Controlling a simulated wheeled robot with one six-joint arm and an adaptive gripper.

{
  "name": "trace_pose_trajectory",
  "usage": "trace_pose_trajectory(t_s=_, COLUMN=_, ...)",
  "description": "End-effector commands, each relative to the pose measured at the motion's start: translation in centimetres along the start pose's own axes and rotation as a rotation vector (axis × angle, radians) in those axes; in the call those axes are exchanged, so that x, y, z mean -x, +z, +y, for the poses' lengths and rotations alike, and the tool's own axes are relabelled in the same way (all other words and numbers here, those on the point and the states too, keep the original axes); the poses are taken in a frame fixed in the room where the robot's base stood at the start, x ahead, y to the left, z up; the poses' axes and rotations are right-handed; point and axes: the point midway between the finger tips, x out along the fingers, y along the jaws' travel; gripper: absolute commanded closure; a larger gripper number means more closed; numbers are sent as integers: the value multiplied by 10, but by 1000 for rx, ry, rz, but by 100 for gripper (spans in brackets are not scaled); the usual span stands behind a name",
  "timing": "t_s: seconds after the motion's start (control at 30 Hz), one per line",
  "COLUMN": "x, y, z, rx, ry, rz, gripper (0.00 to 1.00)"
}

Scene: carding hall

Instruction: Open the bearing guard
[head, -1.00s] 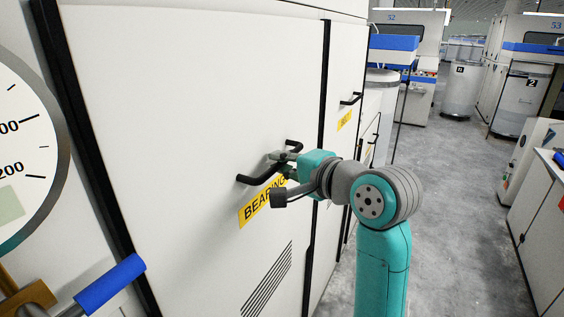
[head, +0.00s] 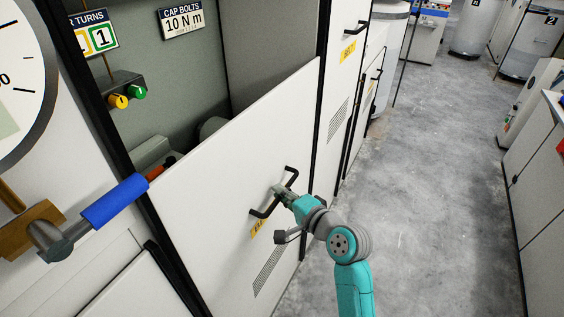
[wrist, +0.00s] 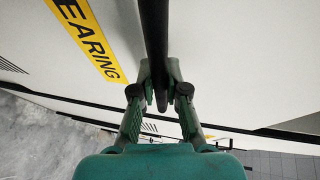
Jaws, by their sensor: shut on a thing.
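The bearing guard (head: 225,160) is a large white panel in the cabinet front. Its top edge stands well below the top of the opening, and the interior shows above it. I cannot tell whether the panel is lowered straight or tilted outward. Its black bar handle (head: 265,213) is held by my gripper (head: 281,191). In the wrist view my gripper (wrist: 160,88) has its two fingers shut on the black handle (wrist: 155,30), one on each side. The yellow label (wrist: 88,38) beside it reads "EARING"; in the head view it is mostly hidden by my arm.
Inside the opening are yellow (head: 118,101) and green (head: 138,92) knobs and a "CAP BOLTS 10 N m" sign (head: 181,21). A blue-gripped tool (head: 115,201) projects at the left. Another handled panel (head: 350,70) adjoins on the right. The grey floor (head: 430,210) is clear.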

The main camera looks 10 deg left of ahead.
Motion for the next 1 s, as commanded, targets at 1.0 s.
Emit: trace_pose_trajectory(t_s=1.0, x=-59, y=24, z=314, rx=-7, ry=6, rz=0, gripper=100)
